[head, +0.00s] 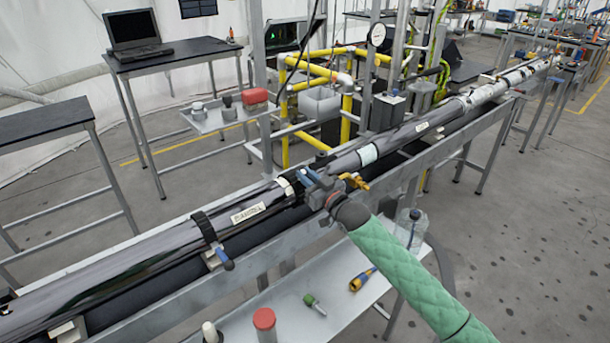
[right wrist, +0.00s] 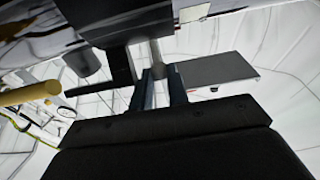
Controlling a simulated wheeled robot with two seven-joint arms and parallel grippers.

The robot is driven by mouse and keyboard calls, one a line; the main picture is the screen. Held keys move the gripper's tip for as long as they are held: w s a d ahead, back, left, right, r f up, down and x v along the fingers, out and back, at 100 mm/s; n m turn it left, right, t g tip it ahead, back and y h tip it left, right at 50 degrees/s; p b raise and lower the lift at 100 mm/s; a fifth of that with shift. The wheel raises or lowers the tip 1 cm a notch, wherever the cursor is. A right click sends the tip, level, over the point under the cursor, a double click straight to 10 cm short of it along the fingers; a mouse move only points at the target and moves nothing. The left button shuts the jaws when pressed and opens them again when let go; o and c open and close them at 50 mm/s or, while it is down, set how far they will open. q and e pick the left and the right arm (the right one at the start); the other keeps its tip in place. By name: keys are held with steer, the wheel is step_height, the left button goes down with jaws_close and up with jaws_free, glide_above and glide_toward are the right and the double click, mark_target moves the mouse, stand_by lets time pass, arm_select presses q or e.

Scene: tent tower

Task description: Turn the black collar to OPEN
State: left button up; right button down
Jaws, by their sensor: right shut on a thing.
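The black collar (head: 293,187) sits around the long dark tube, near the middle of the head view. My right gripper (head: 312,180) is at the collar's right side, and its body hides part of it. In the right wrist view, the gripper's two fingers (right wrist: 162,92) are closed around a short grey post (right wrist: 156,54), which seems to be the collar's handle. A large dark round part (right wrist: 115,18), likely the collar, fills the top of that view. No OPEN mark can be read. My left gripper is not in view.
A black clamp ring with a blue handle (head: 225,262) is on the tube to the left. Yellow pipes (head: 345,115) stand behind the tube.

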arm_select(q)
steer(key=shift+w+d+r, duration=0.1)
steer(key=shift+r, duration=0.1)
arm_select(e)
steer(key=shift+s+f, duration=0.15)
steer(key=shift+f, duration=0.4)
steer(key=c, duration=1.6)
jaws_free()
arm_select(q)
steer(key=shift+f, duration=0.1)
arm_select(e)
steer(key=shift+r, duration=0.1)
steer(key=shift+d, duration=0.1)
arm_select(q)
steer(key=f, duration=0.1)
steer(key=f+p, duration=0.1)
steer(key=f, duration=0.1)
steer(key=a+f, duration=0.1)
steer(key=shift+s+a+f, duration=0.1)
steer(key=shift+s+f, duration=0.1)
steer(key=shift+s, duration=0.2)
arm_select(e)
steer(key=v, duration=0.7)
steer(key=shift+s+d, duration=0.2)
steer(key=shift+s, duration=0.05)
